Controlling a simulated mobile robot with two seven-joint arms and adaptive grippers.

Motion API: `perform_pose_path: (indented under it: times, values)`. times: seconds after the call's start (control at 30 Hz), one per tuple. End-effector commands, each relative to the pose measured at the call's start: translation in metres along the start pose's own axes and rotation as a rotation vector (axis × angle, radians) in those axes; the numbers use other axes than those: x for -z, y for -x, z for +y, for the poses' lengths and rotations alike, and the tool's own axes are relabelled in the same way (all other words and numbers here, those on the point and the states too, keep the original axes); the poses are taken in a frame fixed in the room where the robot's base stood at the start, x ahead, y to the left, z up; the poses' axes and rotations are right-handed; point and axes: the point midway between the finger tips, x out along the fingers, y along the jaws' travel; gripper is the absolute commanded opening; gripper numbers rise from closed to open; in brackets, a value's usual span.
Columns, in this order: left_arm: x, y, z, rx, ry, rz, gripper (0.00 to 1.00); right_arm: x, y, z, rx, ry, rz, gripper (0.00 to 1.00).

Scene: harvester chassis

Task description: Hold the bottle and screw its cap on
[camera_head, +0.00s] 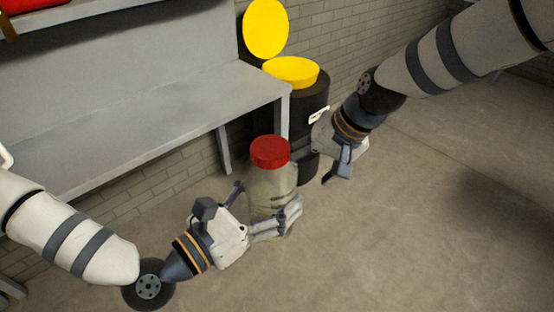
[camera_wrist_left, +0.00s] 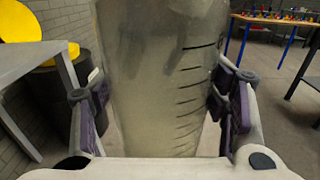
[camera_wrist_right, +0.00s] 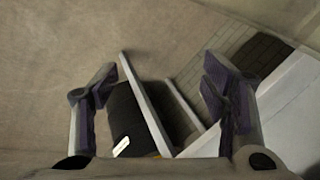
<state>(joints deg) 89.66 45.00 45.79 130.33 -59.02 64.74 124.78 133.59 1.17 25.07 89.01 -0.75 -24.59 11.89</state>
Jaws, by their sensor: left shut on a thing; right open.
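The bottle (camera_head: 262,180) is a wide, clear jar-like container, upright in the head view, with a red cap (camera_head: 269,151) on its top. I cannot tell how tightly the cap sits. My left gripper (camera_head: 268,213) is shut on the bottle's lower body. In the left wrist view the bottle (camera_wrist_left: 160,80) fills the space between the fingers, with dark graduation marks on its side. My right gripper (camera_head: 322,168) is open and empty, to the right of the cap and apart from it. The right wrist view shows nothing between its fingers (camera_wrist_right: 160,100).
A grey bench (camera_head: 150,125) stands at left behind the bottle. A black bin (camera_head: 308,105) with a yellow lid (camera_head: 290,71) stands behind my right gripper. A blue-legged table (camera_wrist_left: 275,20) is farther off in the left wrist view. The floor (camera_head: 400,230) at right is clear.

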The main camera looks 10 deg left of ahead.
Motion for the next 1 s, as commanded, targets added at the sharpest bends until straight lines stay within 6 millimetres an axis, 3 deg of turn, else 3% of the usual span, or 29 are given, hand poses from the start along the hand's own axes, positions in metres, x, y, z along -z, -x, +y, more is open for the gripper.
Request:
perform_pose_path:
  times: [0.03, 0.1, 0.23, 0.37, 0.4, 0.53, 0.6, 0.7, 1.0]
  values:
    - [-0.002, 0.0, 0.0, 0.0, -0.002, -0.003, 0.0, -0.024, -0.025, 0.028, -0.021, -0.045, -0.016, 0.68]
    - [-0.002, 0.0, 0.0, 0.0, -0.002, -0.003, 0.0, -0.062, -0.056, 0.067, -0.06, -0.085, -0.033, 0.68]
    - [-0.002, 0.0, 0.0, 0.0, -0.002, -0.003, 0.0, -0.15, -0.091, 0.134, -0.148, -0.11, -0.09, 0.68]
    - [-0.002, 0.0, 0.0, 0.0, -0.002, -0.004, 0.0, -0.248, -0.098, 0.191, -0.243, -0.111, -0.165, 0.68]
    - [-0.002, 0.0, 0.0, 0.0, -0.002, -0.004, 0.0, -0.277, -0.094, 0.206, -0.27, -0.108, -0.188, 0.68]
    - [-0.002, 0.0, 0.0, 0.0, -0.002, -0.004, 0.0, -0.351, -0.071, 0.238, -0.345, -0.095, -0.253, 0.68]
    - [-0.002, 0.0, 0.0, 0.0, -0.002, -0.004, 0.0, -0.376, -0.059, 0.248, -0.373, -0.085, -0.276, 0.68]
    - [-0.002, 0.0, 0.0, 0.0, -0.002, -0.004, 0.0, -0.396, -0.047, 0.255, -0.397, -0.077, -0.295, 0.68]
    - [-0.002, 0.0, 0.0, 0.0, -0.002, -0.003, 0.0, -0.401, -0.043, 0.257, -0.404, -0.073, -0.299, 0.68]
